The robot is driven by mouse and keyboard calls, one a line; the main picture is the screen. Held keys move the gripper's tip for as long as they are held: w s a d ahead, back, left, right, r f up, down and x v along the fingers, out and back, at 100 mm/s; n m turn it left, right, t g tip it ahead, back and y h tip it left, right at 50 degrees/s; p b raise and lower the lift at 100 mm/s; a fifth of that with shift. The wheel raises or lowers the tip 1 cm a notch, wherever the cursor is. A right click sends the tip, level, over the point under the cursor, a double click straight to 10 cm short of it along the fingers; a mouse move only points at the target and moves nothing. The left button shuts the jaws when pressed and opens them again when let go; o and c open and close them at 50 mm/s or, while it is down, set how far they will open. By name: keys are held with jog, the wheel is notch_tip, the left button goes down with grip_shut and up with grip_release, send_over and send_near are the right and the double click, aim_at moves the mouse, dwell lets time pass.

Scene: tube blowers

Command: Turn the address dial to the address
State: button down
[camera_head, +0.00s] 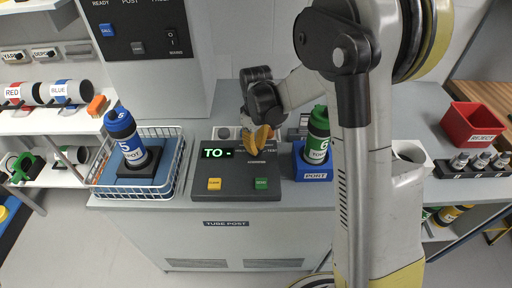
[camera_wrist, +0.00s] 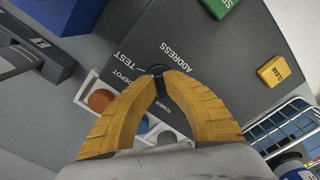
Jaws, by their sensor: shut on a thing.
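The address console (camera_head: 218,191) is a dark box on the counter. Its lit green display (camera_head: 215,153) reads "TO -". My gripper (camera_head: 258,143) is over the console's upper right part with its yellow fingers together. In the wrist view my gripper (camera_wrist: 158,80) has its fingertips closed around a small black dial (camera_wrist: 157,69), mostly hidden between them. The dial's pointer direction cannot be made out.
A yellow button (camera_head: 214,184) and a green button (camera_head: 261,184) sit on the console's front. A wire basket (camera_head: 174,178) with a blue-capped canister (camera_head: 124,136) stands left. A green canister (camera_head: 317,134) stands in a blue port holder (camera_head: 311,174) close on the right.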

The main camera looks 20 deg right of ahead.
jog(key=shift+m, duration=1.5)
jog(key=c, duration=1.5)
grip_release()
notch_tip(320, 180, up, 12)
